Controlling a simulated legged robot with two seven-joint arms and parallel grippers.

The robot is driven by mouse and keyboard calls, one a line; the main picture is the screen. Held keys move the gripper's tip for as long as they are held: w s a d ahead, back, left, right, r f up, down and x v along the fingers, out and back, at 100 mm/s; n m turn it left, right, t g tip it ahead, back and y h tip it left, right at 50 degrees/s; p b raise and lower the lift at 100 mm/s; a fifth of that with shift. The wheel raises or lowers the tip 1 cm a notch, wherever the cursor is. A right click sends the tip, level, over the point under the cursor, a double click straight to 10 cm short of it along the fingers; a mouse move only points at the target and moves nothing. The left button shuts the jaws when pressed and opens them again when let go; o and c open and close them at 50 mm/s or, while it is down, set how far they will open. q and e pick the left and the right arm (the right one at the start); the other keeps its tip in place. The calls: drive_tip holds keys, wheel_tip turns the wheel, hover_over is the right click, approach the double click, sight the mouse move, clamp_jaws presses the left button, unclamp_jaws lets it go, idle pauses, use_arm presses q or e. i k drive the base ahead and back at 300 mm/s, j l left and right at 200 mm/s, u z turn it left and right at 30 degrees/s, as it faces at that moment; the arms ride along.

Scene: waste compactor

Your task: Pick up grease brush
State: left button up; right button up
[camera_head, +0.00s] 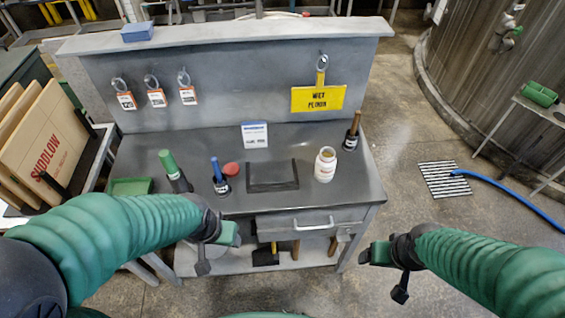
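Three upright handles stand on the grey bench, and I cannot tell for certain which one is the grease brush. A brown wooden handle (355,122) rises from a dark labelled pot (351,141) at the right. A blue handle (215,168) stands in a dark pot (221,187) left of centre. A green-handled tool (168,162) with a dark lower part is further left. My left gripper (228,233) is in front of the bench's front edge, below the blue handle. My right gripper (375,253) is over the floor, right of the bench. Neither visibly holds anything; finger gaps are unclear.
The bench (300,205) also bears a white jar (325,165), a red round item (231,169), a dark flat tray (272,176) and a small sign (254,135). A drawer handle (313,225) protrudes in front. A yellow tag (319,98) hangs behind. Boards (60,140) stand left.

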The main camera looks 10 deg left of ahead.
sight(354, 128)
drive_tip(key=i+l+u, duration=0.4)
drive_tip(key=l, duration=0.25)
drive_tip(key=i+l+u, duration=0.2)
drive_tip(key=l, duration=0.15)
drive_tip(key=i+l+u, duration=0.2)
drive_tip(key=l, duration=0.2)
drive_tip(key=l+u, duration=0.2)
drive_tip(key=l, duration=0.2)
drive_tip(key=i+l+u, duration=0.2)
drive_tip(key=l, duration=0.25)
drive_tip(key=k, duration=0.05)
